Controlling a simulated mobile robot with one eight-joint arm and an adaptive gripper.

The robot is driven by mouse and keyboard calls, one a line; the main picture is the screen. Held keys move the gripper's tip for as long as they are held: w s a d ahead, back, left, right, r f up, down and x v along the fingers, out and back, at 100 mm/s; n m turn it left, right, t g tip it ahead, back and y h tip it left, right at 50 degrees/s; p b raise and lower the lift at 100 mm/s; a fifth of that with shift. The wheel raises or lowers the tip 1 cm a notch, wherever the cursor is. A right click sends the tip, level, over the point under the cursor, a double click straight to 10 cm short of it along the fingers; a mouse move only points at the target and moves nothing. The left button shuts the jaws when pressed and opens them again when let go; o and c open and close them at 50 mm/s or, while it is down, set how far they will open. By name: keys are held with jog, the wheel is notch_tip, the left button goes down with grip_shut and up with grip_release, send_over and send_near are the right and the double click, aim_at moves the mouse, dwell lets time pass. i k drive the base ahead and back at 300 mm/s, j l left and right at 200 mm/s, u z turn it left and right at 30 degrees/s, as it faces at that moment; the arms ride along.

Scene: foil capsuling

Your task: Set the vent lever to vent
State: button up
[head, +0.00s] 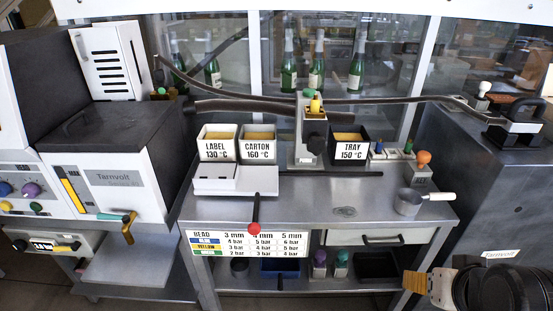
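No lever in the head view carries a readable vent label, so I cannot tell for sure which one is the vent lever. A lever with a teal grip and an orange end (118,217) sits on the front of the left Tarnvolt machine (135,180). A red-knobbed lever (254,228) stands at the front of the bench below the white block. My gripper (418,282) shows at the lower right, apart from these levers, with a ribbed tan part pointing left. Its fingers are not clear enough to show whether they are open or shut.
The steel bench (310,205) holds bins labelled LABEL (216,150), CARTON (258,150) and TRAY (350,151). A metal pot (408,203) stands at its right end. Dark hoses (250,106) cross behind. Green bottles (289,75) stand behind glass. The bench's front middle is mostly clear.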

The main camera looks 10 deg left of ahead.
aim_at(75, 247)
jog(key=u, duration=2.35)
jog(key=i+j, duration=0.15)
jog(key=i, duration=0.45)
jog(key=i+j+z, duration=0.1)
jog(key=i, duration=0.45)
